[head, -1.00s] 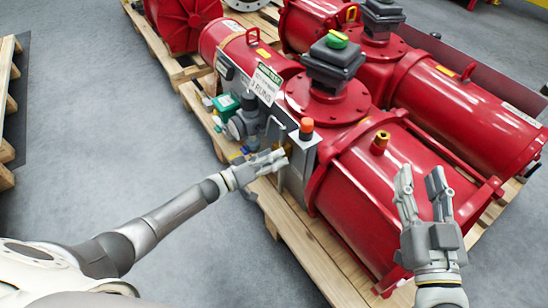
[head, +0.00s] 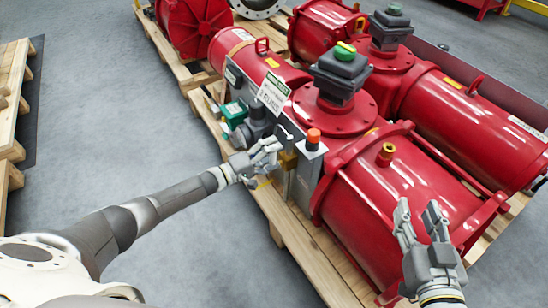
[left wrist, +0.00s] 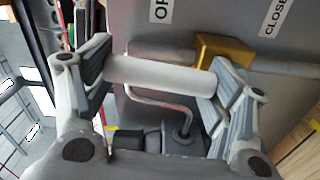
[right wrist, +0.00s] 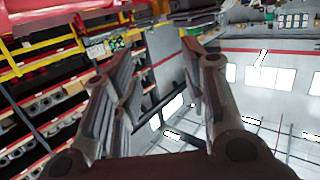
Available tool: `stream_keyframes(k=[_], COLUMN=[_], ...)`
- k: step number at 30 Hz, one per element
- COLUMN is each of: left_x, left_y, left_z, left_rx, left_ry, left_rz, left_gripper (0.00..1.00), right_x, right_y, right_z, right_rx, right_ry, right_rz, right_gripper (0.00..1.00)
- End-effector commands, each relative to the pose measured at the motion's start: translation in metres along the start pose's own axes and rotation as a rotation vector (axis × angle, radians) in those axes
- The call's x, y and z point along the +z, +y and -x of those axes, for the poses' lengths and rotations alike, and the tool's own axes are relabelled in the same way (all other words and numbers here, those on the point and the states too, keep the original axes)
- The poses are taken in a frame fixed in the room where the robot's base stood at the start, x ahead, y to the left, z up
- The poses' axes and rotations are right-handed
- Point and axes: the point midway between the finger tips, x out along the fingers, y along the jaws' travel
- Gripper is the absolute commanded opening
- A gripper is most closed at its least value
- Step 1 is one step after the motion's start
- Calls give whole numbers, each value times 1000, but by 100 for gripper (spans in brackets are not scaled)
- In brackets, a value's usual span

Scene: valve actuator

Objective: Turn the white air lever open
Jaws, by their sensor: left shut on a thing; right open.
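The white air lever (left wrist: 160,76) is a short white bar that spans the two fingers of my left gripper in the left wrist view. My left gripper (head: 272,152) is shut on it, at the grey control panel on the side of the nearest red actuator. The panel (left wrist: 215,22) behind the lever carries two labels, partly cut off, reading "OP" and "CLOSE". A yellow block (left wrist: 222,50) sits just behind the lever's right end. In the head view the fingers hide most of the lever. My right gripper (head: 420,215) is open and empty in front of the red cylinder.
Red actuators (head: 390,190) stand on a wooden pallet (head: 315,255). An orange-topped knob (head: 313,136) and a green-capped box (head: 235,112) are near my left gripper. Grey floor (head: 110,120) is clear to the left, with another pallet (head: 12,110) at the edge.

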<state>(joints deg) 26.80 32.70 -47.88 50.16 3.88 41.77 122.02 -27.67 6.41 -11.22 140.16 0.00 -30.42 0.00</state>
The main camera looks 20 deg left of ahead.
Motion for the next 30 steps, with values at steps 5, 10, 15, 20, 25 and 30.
stream_keyframes(k=[5,10,15,20,25,30], left_x=[-6,-8,-8,-8,-8,-8], left_y=[4,4,4,4,4,2], left_z=[-4,-4,-4,-4,-4,-2], left_rx=[11,10,10,10,10,6], left_ry=[2,1,2,2,2,2], left_rz=[58,86,92,92,91,91], left_gripper=[34,34,34,34,87,99], right_x=[-9,-13,-14,-15,-15,-14], right_y=[-1,-2,-2,-2,-2,-2], right_z=[-1,-1,-1,-1,-1,-1], right_rx=[-3,-4,-4,-4,-4,-4], right_ry=[48,70,76,76,76,76], right_rz=[-1,-1,-1,-1,-2,-2], right_gripper=[40,40,40,40,40,40])
